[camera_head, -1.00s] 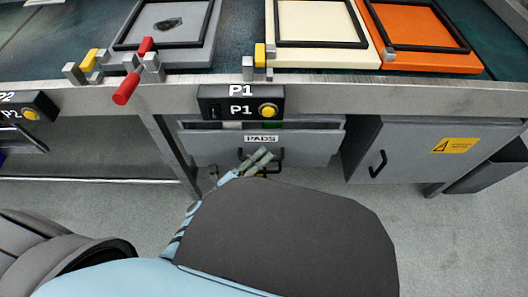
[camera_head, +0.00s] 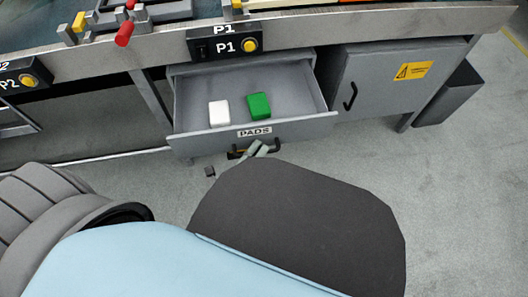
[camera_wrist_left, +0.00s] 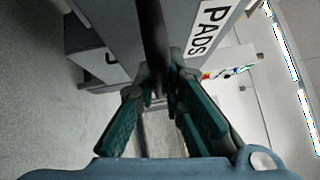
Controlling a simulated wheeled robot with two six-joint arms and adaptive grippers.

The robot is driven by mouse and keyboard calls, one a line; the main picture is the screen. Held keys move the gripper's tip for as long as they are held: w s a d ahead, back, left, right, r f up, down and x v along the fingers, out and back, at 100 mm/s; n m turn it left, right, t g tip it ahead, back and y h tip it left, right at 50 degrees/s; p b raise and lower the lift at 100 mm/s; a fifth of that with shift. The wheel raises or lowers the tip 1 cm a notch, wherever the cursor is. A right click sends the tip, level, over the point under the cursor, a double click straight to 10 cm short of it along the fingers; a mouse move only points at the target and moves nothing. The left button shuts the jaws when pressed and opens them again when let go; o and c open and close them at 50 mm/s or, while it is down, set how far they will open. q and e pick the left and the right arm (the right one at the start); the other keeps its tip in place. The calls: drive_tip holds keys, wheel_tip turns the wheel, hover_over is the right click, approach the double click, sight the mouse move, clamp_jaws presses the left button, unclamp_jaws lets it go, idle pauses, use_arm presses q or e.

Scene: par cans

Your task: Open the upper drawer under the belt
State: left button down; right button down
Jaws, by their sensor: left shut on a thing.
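The upper drawer (camera_head: 285,100), labelled PADS, stands pulled out under the belt (camera_head: 165,37). A white pad (camera_head: 219,113) and a green pad (camera_head: 259,106) lie inside it. My left gripper (camera_head: 257,149) is at the drawer's front, mostly hidden behind my dark arm link. In the left wrist view my left gripper (camera_wrist_left: 160,85) has its green-padded fingers shut on the dark drawer handle (camera_wrist_left: 153,40). The PADS label (camera_wrist_left: 209,28) shows there close beside the handle. My right gripper is not in view.
A grey cabinet (camera_head: 375,95) with a black handle and yellow warning sign stands right of the drawer. A P1 button box (camera_head: 224,42) hangs above the drawer, and a P2 box (camera_head: 20,76) is at left. The floor at right is clear.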

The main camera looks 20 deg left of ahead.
use_arm(q)
drive_tip(key=shift+s, duration=0.15)
drive_tip(key=shift+f, duration=0.1)
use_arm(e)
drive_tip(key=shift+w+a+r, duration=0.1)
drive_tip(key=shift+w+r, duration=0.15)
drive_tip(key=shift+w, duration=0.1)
